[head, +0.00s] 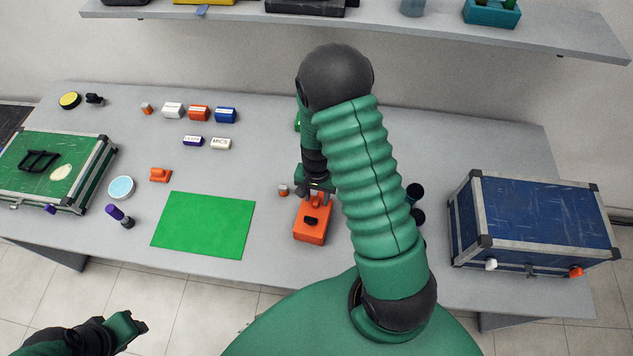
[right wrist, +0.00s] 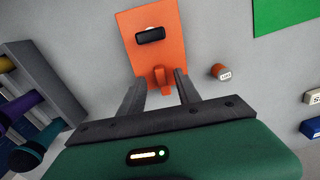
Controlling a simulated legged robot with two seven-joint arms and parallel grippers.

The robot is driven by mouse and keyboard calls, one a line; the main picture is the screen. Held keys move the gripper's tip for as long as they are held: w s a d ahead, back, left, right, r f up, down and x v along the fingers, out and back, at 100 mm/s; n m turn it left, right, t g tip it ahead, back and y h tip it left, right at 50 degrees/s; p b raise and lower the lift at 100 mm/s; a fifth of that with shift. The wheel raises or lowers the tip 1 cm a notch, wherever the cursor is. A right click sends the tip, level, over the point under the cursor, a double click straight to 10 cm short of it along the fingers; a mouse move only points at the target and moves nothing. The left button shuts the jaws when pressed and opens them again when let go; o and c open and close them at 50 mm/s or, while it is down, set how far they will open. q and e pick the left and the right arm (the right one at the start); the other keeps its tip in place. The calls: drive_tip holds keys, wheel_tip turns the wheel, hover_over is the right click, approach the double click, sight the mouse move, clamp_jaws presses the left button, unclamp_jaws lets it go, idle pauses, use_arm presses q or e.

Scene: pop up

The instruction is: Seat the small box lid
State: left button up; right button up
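An orange box-like piece (head: 311,222) with a black part on top lies on the table in front of my right arm. It also shows in the right wrist view (right wrist: 135,52), with its black part (right wrist: 151,35) and a raised orange tab (right wrist: 162,77). I cannot tell lid from box body. My right gripper (right wrist: 161,82) is open, its fingers on either side of the tab with gaps visible. A smaller orange piece with a raised top (head: 160,175) lies left, above the green mat. My left gripper (head: 135,324) hangs at the lower left, away from the table items.
A green mat (head: 204,225) lies left of the orange piece. A small orange cylinder (head: 283,190) is close to my right gripper. A green case (head: 50,165) stands far left, a blue case (head: 535,222) right. Several small labelled blocks sit at the back. A shelf (head: 400,28) runs above.

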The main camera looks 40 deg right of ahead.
wheel_tip(320, 180, up, 15)
drive_tip(key=shift+p, duration=0.4)
